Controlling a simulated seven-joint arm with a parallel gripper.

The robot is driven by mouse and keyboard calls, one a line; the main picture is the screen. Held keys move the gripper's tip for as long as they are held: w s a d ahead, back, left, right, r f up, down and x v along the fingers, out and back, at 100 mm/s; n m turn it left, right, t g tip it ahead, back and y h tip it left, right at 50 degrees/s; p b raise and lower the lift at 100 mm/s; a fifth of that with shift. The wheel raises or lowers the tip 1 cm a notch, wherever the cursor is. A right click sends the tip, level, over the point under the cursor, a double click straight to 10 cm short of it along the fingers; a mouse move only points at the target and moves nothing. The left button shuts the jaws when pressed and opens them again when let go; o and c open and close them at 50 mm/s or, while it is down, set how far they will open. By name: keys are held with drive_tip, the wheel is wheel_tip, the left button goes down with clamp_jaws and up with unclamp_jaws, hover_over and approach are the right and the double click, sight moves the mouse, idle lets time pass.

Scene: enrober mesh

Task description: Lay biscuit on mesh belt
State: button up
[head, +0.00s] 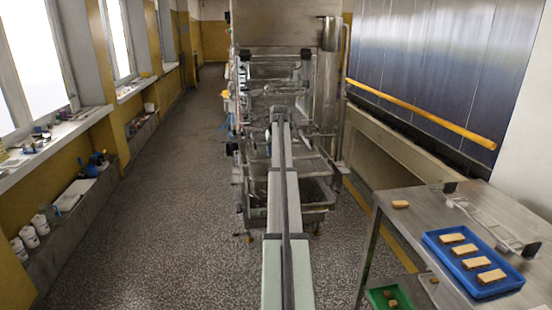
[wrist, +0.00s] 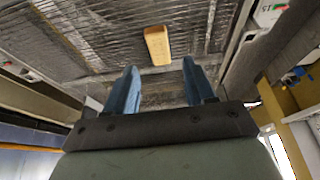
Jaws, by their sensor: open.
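In the wrist view a pale tan biscuit (wrist: 157,45) lies on the grey metal mesh belt (wrist: 100,50). My gripper (wrist: 159,73) has its two blue fingers spread apart with nothing held between them. The biscuit is just beyond the fingertips, roughly in line with the gap, and looks clear of both fingers. In the head view my arm reaches forward into the steel enrober machine (head: 325,90). The biscuit on the belt and the fingers cannot be made out there.
In the head view a blue tray (head: 447,268) with several biscuits stands on the steel table (head: 420,215) at right. A single biscuit (head: 400,204) lies near the table's far edge. A green tray (head: 376,303) holds small brown pieces. Machine frame parts surround the belt.

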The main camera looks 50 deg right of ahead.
drive_tip(key=v, duration=0.7)
drive_tip(key=shift+r, duration=0.15)
